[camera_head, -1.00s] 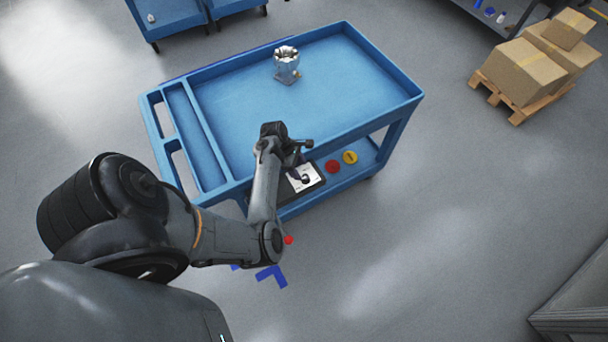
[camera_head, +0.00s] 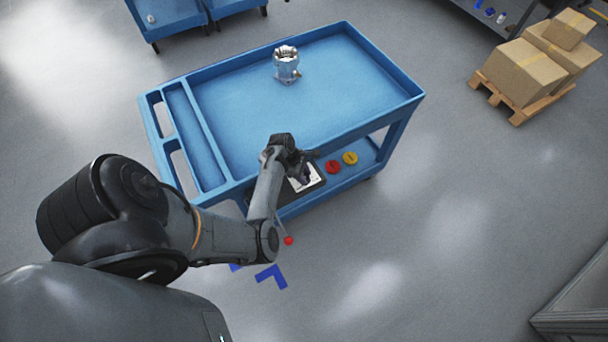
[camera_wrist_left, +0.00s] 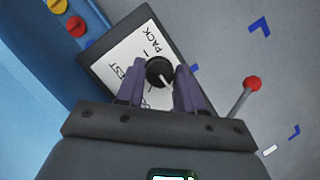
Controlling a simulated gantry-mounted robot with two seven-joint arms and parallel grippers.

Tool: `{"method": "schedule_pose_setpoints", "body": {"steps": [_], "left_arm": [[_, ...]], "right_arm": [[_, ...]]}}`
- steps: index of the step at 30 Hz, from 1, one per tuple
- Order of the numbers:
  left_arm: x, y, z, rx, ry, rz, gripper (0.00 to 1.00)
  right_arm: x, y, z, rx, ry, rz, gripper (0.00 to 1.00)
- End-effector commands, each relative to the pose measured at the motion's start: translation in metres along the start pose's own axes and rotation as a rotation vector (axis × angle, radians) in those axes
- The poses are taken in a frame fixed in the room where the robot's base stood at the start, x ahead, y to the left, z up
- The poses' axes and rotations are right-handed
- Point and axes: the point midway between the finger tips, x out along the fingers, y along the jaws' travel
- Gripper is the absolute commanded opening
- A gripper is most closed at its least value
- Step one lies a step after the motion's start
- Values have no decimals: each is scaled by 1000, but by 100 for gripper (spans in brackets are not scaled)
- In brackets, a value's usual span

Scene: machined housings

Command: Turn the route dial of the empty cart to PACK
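The route dial (camera_wrist_left: 158,72) is a round black knob on a white panel (camera_wrist_left: 118,58) on the side of the blue cart (camera_head: 228,100). The word PACK shows beside it in the left wrist view, and another label is partly hidden by a finger. My left gripper (camera_head: 303,165) is at the panel. In the left wrist view its two purple fingers are apart, one on each side of the dial, with small gaps visible. The dial's exact pointing is hard to read. A metal housing (camera_head: 286,66) stands on the cart's top. My right gripper is out of view.
Red (camera_head: 333,167) and yellow (camera_head: 350,158) buttons sit beside the panel. A red-knobbed lever (camera_wrist_left: 252,83) juts out near my right-hand finger in the left wrist view. Boxes on a pallet (camera_head: 518,108) stand at upper right. Floor right of the cart is clear.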

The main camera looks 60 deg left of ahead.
Motion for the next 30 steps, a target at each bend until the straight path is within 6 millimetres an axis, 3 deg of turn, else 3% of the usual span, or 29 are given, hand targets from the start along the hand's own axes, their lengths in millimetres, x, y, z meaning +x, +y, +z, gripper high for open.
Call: {"method": "schedule_pose_setpoints", "body": {"steps": [1, 5, 17, 30], "left_arm": [[0, 0, 0, 0, 0, -1, 26], [0, 0, 0, 0, 0, -2, 6], [-2, 1, 0, 67, 2, -30, 6], [-2, 3, 0, 392, 3, -167, 6]], "right_arm": [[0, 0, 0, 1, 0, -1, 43], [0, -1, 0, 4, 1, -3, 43], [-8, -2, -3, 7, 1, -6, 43], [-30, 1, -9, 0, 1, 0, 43]]}}
